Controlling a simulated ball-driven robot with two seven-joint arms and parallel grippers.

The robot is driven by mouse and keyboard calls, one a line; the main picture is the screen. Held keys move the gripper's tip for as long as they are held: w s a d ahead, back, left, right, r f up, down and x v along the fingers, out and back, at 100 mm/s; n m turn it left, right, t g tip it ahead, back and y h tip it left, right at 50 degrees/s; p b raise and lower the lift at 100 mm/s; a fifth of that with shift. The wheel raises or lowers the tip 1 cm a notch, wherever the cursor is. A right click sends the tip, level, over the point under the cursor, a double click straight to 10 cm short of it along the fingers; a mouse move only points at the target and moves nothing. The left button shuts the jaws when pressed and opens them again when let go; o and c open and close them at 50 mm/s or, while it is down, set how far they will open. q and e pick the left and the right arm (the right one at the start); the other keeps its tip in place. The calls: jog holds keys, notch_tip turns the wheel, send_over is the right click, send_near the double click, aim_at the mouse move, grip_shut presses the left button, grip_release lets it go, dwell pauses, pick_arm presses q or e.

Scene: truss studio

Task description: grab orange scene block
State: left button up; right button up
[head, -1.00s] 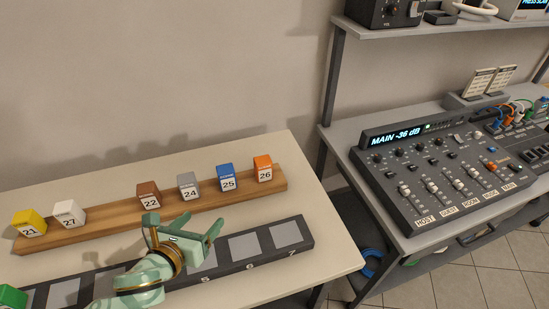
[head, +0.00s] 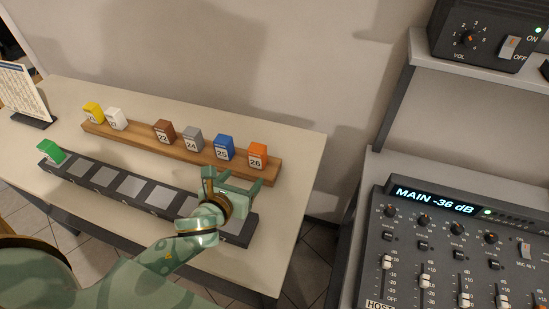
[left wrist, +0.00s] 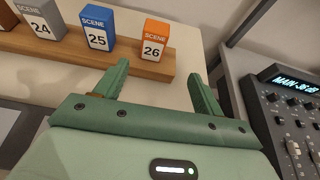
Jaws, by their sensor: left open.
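The orange scene block (head: 257,155), labelled 26, stands at the right end of the wooden rail (head: 180,151) in the head view. In the left wrist view the orange block (left wrist: 154,39) is beyond the fingers, above and between them, nearer the left finger. My left gripper (head: 238,183) is open and empty, just in front of the rail's right end, and apart from the block. It also fills the lower part of the left wrist view (left wrist: 160,82). My right gripper is not in view.
On the rail the blue block 25 (head: 224,148) stands just left of the orange one, then grey, brown, white and yellow blocks. A dark slotted strip (head: 105,180) holds a green block (head: 50,151) at its left end. A mixer (head: 450,240) stands right, across a gap.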

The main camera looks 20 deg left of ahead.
aim_at(257, 159)
pick_arm(q)
jog(key=b+x, duration=0.2)
jog(key=x, duration=0.8)
jog(key=shift+w+a+f+b, duration=0.15)
jog(key=shift+w+f+b, duration=0.05)
jog(key=shift+w+b, duration=0.1)
jog(key=shift+w+a+f, duration=0.15)
jog(key=shift+w+a, duration=0.05)
jog(key=shift+w, duration=0.3)
jog(key=x, duration=0.1)
jog(key=b+x, duration=0.1)
jog(key=x, duration=0.2)
jog(key=shift+a+b, duration=0.25)
jog(key=shift+b, duration=0.05)
jog(key=shift+w, duration=0.35)
jog(key=shift+s, duration=0.1)
jog(key=shift+c, duration=0.9)
jog(key=c, duration=0.9)
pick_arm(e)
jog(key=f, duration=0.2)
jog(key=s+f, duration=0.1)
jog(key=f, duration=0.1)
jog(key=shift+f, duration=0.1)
